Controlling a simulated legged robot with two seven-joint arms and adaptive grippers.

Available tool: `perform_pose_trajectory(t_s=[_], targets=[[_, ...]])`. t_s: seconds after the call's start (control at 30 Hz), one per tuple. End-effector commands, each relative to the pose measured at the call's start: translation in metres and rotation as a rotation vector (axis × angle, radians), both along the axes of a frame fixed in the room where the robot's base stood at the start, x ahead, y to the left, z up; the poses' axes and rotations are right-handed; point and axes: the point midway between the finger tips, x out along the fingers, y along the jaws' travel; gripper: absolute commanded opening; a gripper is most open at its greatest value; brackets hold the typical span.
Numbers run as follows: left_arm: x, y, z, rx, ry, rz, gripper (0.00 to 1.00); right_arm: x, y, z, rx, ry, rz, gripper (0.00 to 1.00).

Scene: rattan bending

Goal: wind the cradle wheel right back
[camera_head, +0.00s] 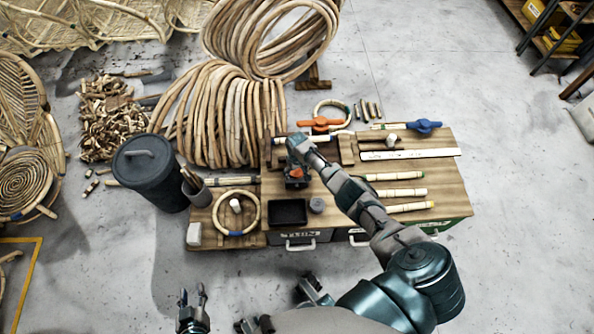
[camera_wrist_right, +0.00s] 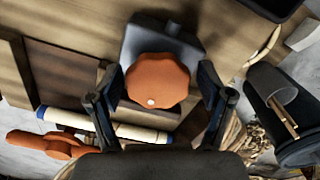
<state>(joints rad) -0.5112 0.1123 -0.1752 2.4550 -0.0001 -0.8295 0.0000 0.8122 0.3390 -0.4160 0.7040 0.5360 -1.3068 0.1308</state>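The cradle wheel is an orange, lobed knob with a pale dot, mid-frame in the right wrist view (camera_wrist_right: 157,82). It sits on a dark grey block (camera_wrist_right: 150,42). In the head view the wheel (camera_head: 297,173) shows as a small orange patch below my right gripper (camera_head: 297,160). In the right wrist view the right gripper (camera_wrist_right: 160,82) has one finger on each side of the wheel, apart, with narrow gaps that make contact hard to judge. My left gripper (camera_head: 193,294) is at the bottom of the head view, fingers apart and empty, away from the bench.
The wooden bench (camera_head: 440,172) holds several rattan pieces, a black tray (camera_head: 288,212) and a rattan ring (camera_head: 236,212). Orange (camera_head: 321,123) and blue (camera_head: 424,126) handled tools lie at the back. A dark bin (camera_head: 150,175) stands left; rattan coils (camera_head: 215,115) stand behind.

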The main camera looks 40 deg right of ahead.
Motion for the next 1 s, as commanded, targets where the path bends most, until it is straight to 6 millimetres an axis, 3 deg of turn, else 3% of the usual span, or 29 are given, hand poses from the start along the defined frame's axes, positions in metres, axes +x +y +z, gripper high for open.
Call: perform_pose_trajectory(t_s=[0.47,1.0], targets=[[-0.001,0.001,0.003,0.004,-0.006,-0.001,0.4,0.003,-0.004,0.01,-0.002,-0.008,-0.002,0.9],[-0.001,0.001,0.002,0.001,-0.004,0.0,0.4,0.003,-0.003,0.11,-0.002,-0.006,-0.001,0.9]])
